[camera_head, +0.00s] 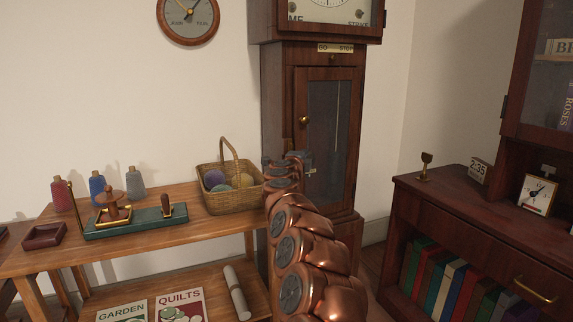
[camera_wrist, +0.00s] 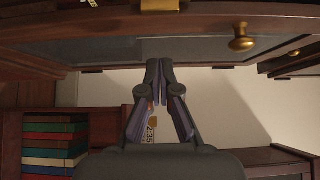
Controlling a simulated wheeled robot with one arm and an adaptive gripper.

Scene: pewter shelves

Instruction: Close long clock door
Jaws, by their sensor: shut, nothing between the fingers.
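The tall wooden clock stands behind my arm in the head view. Its long door (camera_head: 329,130) has a glass panel and a brass knob (camera_head: 304,120) on its left side. The door looks near its frame; I cannot tell whether a small gap is left. My gripper (camera_head: 308,162) is in front of the lower door, partly hidden by my copper arm. In the wrist view my gripper (camera_wrist: 158,66) is shut and empty, its fingertips close to the door's glass (camera_wrist: 215,48). The knob (camera_wrist: 241,40) shows to the right of the fingers.
A wooden side table (camera_head: 150,232) with a yarn basket (camera_head: 228,190) stands left of the clock. A dark cabinet (camera_head: 455,210) with books and small clocks stands at the right. Some floor shows between the clock and the cabinet.

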